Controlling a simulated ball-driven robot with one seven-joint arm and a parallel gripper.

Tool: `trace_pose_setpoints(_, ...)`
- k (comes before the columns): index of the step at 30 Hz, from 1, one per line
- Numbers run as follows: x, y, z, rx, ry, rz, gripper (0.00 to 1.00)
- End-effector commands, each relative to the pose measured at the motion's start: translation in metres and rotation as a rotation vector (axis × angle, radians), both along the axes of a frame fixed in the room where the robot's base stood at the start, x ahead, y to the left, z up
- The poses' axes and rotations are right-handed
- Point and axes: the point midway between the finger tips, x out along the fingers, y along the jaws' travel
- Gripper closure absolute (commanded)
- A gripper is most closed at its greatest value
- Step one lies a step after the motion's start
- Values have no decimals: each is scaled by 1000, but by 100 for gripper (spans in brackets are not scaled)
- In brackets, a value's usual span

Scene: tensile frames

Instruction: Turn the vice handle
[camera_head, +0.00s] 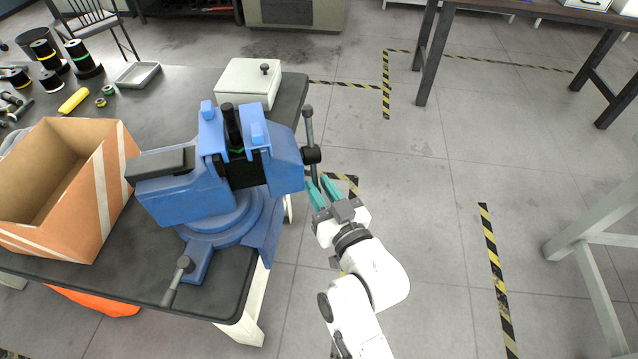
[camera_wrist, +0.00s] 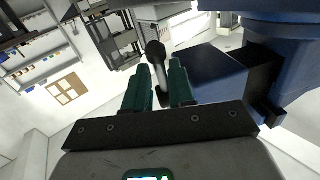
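The blue vice (camera_head: 240,200) is bolted at the right edge of the dark table. Its handle (camera_head: 308,130) is a grey bar with a dark knob, running through a black hub (camera_head: 311,154) on the vice's right side. The bar stands nearly upright there. My gripper (camera_head: 323,190) has teal fingers spread apart, just below and right of the hub. In the wrist view, the handle (camera_wrist: 160,72) shows between the two spread fingers, its dark knob at the far end. Neither finger clearly touches it. A black cylinder with a green band (camera_head: 234,130) stands upright between the jaws.
A smaller lever (camera_head: 177,281) sticks out from the vice's base. An open orange box (camera_head: 100,190) stands left of the vice, and a white box (camera_head: 248,82) behind it. The table (camera_head: 190,82) holds several spools at the far left.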

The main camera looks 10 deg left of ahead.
Motion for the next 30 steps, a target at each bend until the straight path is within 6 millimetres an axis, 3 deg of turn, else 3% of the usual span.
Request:
trace_pose_setpoints(13,10,6,0,-1,1,-1,76)
trace_pose_setpoints(21,10,6,0,-1,1,-1,100)
trace_pose_setpoints(30,10,6,0,-1,1,-1,100)
